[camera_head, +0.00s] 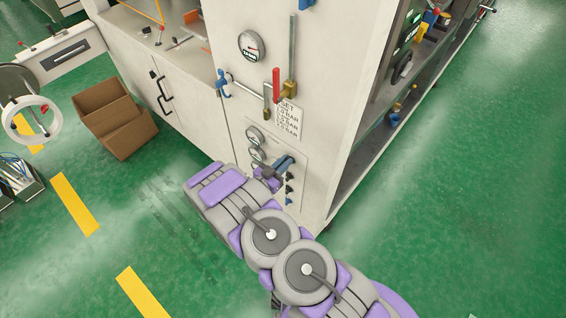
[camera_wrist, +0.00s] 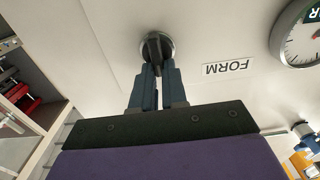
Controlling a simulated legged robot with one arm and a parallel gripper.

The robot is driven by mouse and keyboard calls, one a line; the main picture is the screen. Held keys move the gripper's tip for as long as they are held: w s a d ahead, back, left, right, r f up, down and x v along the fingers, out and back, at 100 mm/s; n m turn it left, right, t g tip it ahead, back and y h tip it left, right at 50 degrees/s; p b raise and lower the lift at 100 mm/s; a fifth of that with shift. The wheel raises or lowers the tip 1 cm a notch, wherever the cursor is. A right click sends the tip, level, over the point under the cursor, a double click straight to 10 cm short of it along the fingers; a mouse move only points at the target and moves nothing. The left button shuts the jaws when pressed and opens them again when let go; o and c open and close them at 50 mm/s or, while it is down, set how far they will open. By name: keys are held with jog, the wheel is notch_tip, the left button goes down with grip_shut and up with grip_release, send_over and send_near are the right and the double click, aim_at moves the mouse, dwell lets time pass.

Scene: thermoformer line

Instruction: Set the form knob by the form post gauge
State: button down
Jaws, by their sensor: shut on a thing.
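The form knob (camera_wrist: 156,47), dark with a round silver base, sits on the pale panel in the wrist view. My gripper (camera_wrist: 158,72) has its two blue-grey fingers closed on it. A label reading FORM (camera_wrist: 228,68), upside down, is beside the knob. Part of a round gauge (camera_wrist: 301,36) shows at the right edge; its reading is not legible. In the head view my gripper (camera_head: 288,163) is at the cabinet's lower panel and hides the knob. Two small gauges (camera_head: 254,136) and (camera_head: 257,155) are left of it; their needles are too small to read.
A printed SET sheet (camera_head: 288,119) is above the panel. A red-handled lever (camera_head: 276,84), pipes and a larger gauge (camera_head: 251,45) are higher up. Small dark knobs (camera_head: 289,188) are just below my gripper. A cardboard box (camera_head: 115,120) stands on the floor at left.

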jog(key=shift+r+m, duration=0.1)
jog(key=shift+m, duration=0.2)
jog(key=m, duration=0.7)
jog(key=shift+s+d+f, duration=0.2)
jog(key=shift+s+d, duration=0.05)
jog(key=shift+d, duration=0.15)
jog(key=m, duration=0.2)
jog(key=m+b, duration=0.1)
jog(key=m, duration=0.2)
jog(key=f+m+b, duration=0.1)
jog(key=m, duration=0.1)
jog(key=shift+s+d+f, duration=0.1)
jog(key=shift+s+d, duration=0.15)
jog(key=shift+d, duration=0.1)
jog(key=m, duration=0.3)
jog(key=f+m+b, duration=0.1)
jog(key=m, duration=0.1)
jog(key=shift+m, duration=0.4)
jog(key=m, duration=0.3)
jog(key=f+m, duration=0.1)
jog(key=m, duration=0.2)
jog(key=shift+a, duration=0.1)
jog(key=shift+m, duration=0.3)
